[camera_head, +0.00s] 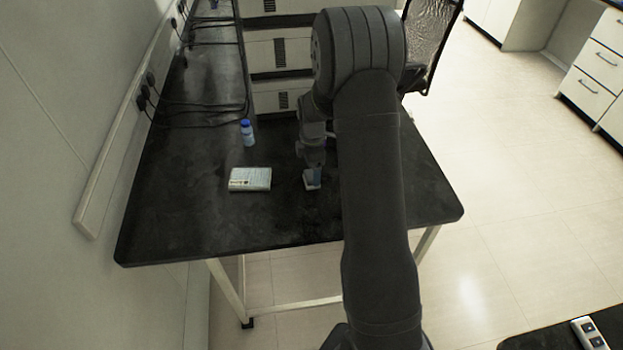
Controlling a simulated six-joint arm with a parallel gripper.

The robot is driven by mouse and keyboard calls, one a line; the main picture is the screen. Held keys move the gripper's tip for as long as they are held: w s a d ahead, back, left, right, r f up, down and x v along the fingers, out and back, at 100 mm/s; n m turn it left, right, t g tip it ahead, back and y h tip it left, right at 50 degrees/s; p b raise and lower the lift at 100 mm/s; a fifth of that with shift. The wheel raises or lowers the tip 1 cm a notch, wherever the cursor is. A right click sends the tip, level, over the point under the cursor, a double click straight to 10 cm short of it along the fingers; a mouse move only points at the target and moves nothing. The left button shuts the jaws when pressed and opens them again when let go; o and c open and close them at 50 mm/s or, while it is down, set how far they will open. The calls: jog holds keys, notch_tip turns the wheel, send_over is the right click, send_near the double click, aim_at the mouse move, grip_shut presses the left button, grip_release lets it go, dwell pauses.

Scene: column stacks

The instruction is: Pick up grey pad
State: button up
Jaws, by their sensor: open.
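A flat, pale grey rectangular pad (250,180) with small dark print near its lower left lies on the black bench top. My gripper (312,178) is low over the bench, a short way to the right of the pad and apart from it. It is open. My arm hides the bench to the right of the gripper.
A bottle with a blue cap (247,132) stands behind the pad. Black cables run along the bench's left side to wall sockets. White drawer-like boxes (275,52) stand at the back. The bench top (190,225) is clear in front of the pad.

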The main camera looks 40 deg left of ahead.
aim_at(311, 175)
jog(key=f, duration=0.4)
jog(key=shift+a+f, duration=0.2)
jog(key=shift+f, duration=0.05)
jog(key=c, duration=1.1)
